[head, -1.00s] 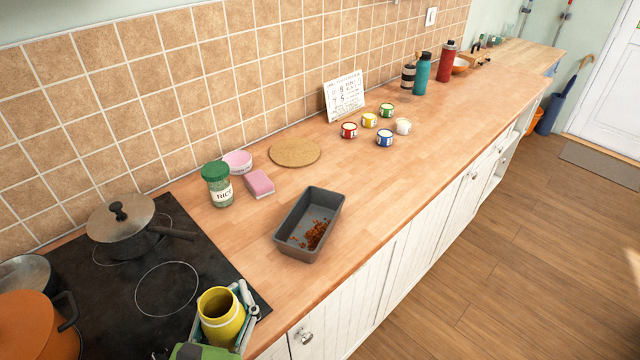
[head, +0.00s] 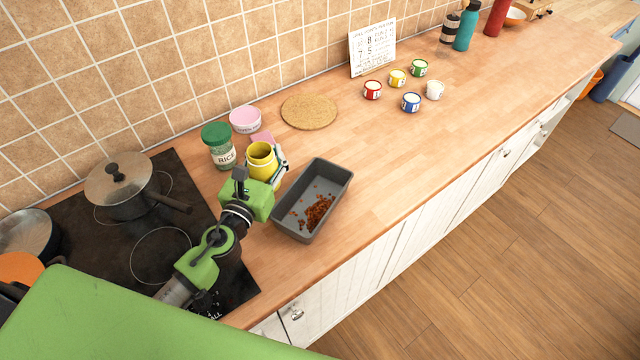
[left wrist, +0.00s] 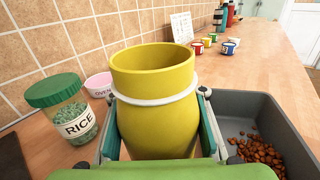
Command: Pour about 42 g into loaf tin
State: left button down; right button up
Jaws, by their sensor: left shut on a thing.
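The loaf tin (head: 334,175) is a dark grey rectangular pan on the wooden counter, with a small heap of brown-orange bits (head: 318,210) at its near end. It also shows at the right of the left wrist view (left wrist: 262,108). My left gripper (head: 270,170) is shut on a yellow jar (head: 261,158), held upright just left of the tin. In the left wrist view the jar (left wrist: 152,100) has a pale band and sits between the fingers. Its contents are hidden. My right gripper is not in view.
A rice jar with green lid (head: 220,147), a pink tub (head: 245,119) and a pink sponge (head: 263,138) stand close behind the yellow jar. A cork mat (head: 309,112) and several small coloured tins lie farther right. A lidded pan (head: 122,184) is on the hob. Counter right of the tin is clear.

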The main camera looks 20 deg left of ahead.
pick_arm(q)
jog(key=shift+w+a, duration=0.35)
jog(key=shift+w, duration=0.5)
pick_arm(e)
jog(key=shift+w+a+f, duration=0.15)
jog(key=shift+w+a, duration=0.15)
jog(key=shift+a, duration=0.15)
pick_arm(q)
jog(key=shift+d, duration=0.1)
